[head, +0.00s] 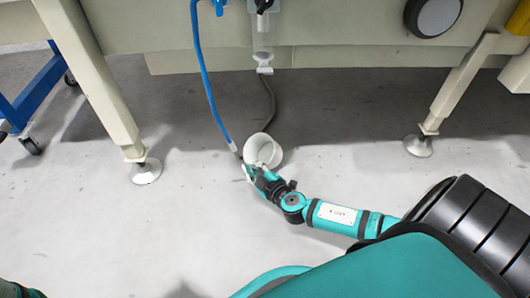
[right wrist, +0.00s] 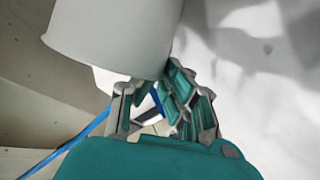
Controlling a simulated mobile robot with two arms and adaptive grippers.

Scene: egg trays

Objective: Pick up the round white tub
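The round white tub (head: 265,151) stands on the floor under the machine, its open top towards the head camera. In the right wrist view the tub (right wrist: 112,38) fills the upper left, its pale wall close to the fingers. My right gripper (head: 250,173) is at the tub's near left side in the head view. In the right wrist view the right gripper's (right wrist: 150,88) fingers are apart, with a gap between them. One finger reaches up beside the tub's edge; I cannot tell whether it touches. My left gripper is not in view.
A blue hose (head: 205,75) and a dark hose (head: 271,100) hang down close to the tub. Machine legs (head: 95,80) (head: 462,85) stand left and right on round feet. The grey floor (head: 130,225) is clear at the left front.

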